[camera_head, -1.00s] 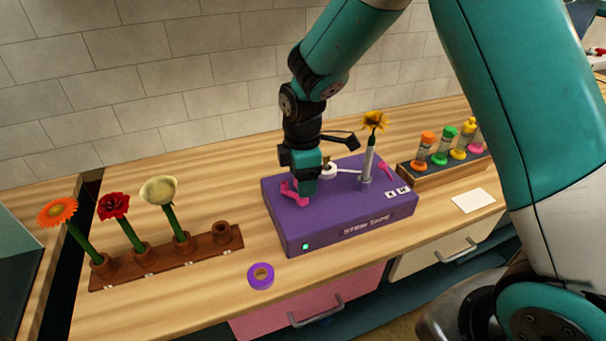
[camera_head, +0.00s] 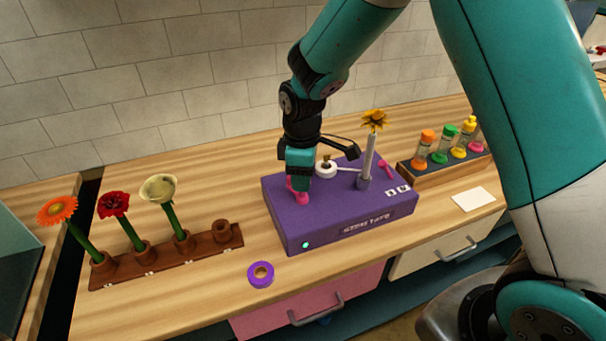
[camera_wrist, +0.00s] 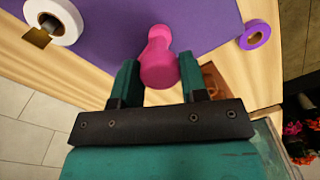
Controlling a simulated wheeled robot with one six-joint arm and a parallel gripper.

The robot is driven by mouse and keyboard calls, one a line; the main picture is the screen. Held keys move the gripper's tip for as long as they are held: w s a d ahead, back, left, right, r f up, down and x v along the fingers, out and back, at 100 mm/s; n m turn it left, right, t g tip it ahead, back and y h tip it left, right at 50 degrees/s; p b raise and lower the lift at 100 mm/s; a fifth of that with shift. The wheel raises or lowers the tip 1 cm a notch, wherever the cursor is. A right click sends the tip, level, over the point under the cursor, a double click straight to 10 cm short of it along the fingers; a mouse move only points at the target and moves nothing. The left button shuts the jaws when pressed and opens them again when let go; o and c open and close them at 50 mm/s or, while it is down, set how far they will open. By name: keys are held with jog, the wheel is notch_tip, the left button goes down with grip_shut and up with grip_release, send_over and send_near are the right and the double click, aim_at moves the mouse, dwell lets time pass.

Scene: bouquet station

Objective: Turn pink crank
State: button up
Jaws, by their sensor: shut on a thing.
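The pink crank (camera_head: 297,193) is at the left part of the purple stem tape machine (camera_head: 350,206) on the wooden counter. In the wrist view the crank's rounded pink handle (camera_wrist: 158,62) sits between the two teal fingers. My gripper (camera_head: 298,178) points down over the machine and is shut on that handle; it also shows in the wrist view (camera_wrist: 158,82). A yellow flower (camera_head: 374,121) stands upright in the pale holder on the machine. A white tape roll (camera_head: 326,168) sits behind the crank. A small green light (camera_head: 305,245) glows on the machine's front.
A purple tape roll (camera_head: 261,274) lies on the counter in front of the machine. A brown rack (camera_head: 200,248) with three flowers stands at left. A wooden rack (camera_head: 424,175) of colored-topped tubes and a white card (camera_head: 474,199) are at right.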

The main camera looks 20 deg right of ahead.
jog(key=o, duration=0.9)
jog(key=shift+r, duration=0.1)
notch_tip(320, 180, up, 17)
jog(key=shift+r+b, duration=0.15)
jog(key=shift+b, duration=1.1)
